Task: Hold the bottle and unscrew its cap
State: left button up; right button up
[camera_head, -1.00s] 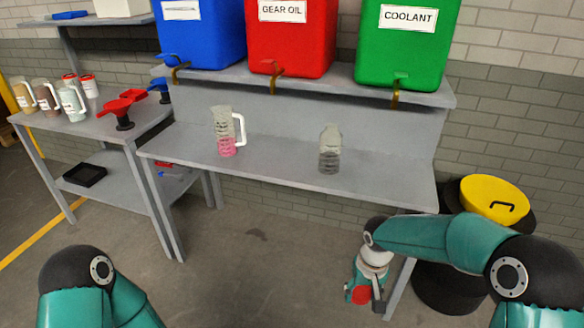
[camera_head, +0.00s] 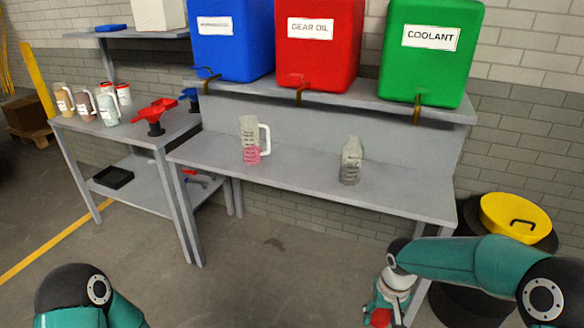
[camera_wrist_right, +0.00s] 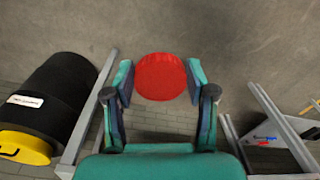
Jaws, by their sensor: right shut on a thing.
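A clear bottle (camera_head: 350,163) with grey-dark contents stands upright on the grey bench; no cap can be made out on it. My right gripper (camera_head: 386,305) is low at the bench's front right leg, below the bench top and apart from the bottle. It is shut on a round red cap (camera_wrist_right: 160,77), seen between the two fingers in the right wrist view; a bit of red also shows at the bottom edge of the head view (camera_head: 380,318). My left arm shows only at bottom left; its gripper is out of view.
A clear jug (camera_head: 250,142) with pink liquid stands left of the bottle. Blue (camera_head: 232,50), red (camera_head: 318,48) and green (camera_head: 420,65) tanks with taps sit on the shelf above. A black drum with a yellow lid (camera_head: 515,217) stands right. The bench front is clear.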

aim_at(352, 152)
jog(key=i, duration=0.85)
jog(key=z, duration=0.05)
